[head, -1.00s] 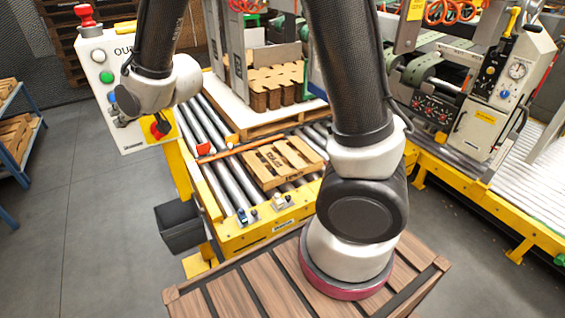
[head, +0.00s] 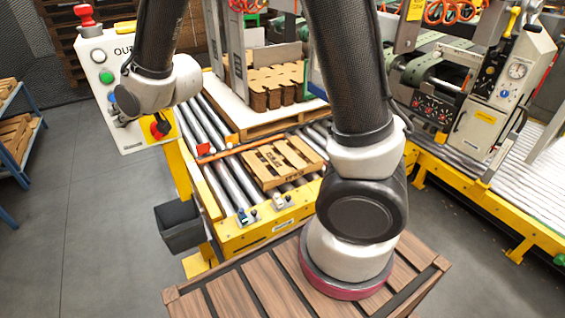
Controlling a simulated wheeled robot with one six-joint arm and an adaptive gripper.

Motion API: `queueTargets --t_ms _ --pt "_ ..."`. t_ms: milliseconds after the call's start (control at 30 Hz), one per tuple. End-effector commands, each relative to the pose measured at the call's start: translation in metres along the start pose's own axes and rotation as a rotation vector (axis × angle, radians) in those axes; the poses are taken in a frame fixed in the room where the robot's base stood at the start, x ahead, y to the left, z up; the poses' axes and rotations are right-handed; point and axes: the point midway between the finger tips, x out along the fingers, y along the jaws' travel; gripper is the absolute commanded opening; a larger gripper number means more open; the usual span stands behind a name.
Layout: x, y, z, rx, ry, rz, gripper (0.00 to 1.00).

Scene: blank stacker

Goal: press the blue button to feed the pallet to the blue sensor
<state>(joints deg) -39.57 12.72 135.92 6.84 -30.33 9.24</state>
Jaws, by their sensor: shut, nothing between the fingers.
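The control panel (head: 91,46) stands at the upper left, with a white, a green and a blue button in a column. The blue button (head: 111,97) is mostly covered by the dark end of my wrist, and only a sliver shows. My gripper's fingers are hidden behind my wrist at the panel, so I cannot see whether they touch the button. A small wooden pallet (head: 266,168) lies on the roller conveyor, close to its near yellow edge. A small sensor with a blue part (head: 242,217) sits on that edge, left of the pallet.
A red sensor (head: 203,149) sits by an orange strip across the rollers. Behind, stacked brown blanks (head: 268,98) stand on a larger pallet. A dark bin (head: 181,232) hangs at the conveyor's left. A machine (head: 500,90) stands right. Floor at left is clear.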

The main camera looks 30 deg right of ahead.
Motion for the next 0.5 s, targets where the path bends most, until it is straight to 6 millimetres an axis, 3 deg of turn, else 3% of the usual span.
queueTargets --t_ms 500 --pt "-0.004 -0.0041 0.0028 -0.001 0.0 -0.002 0.0"
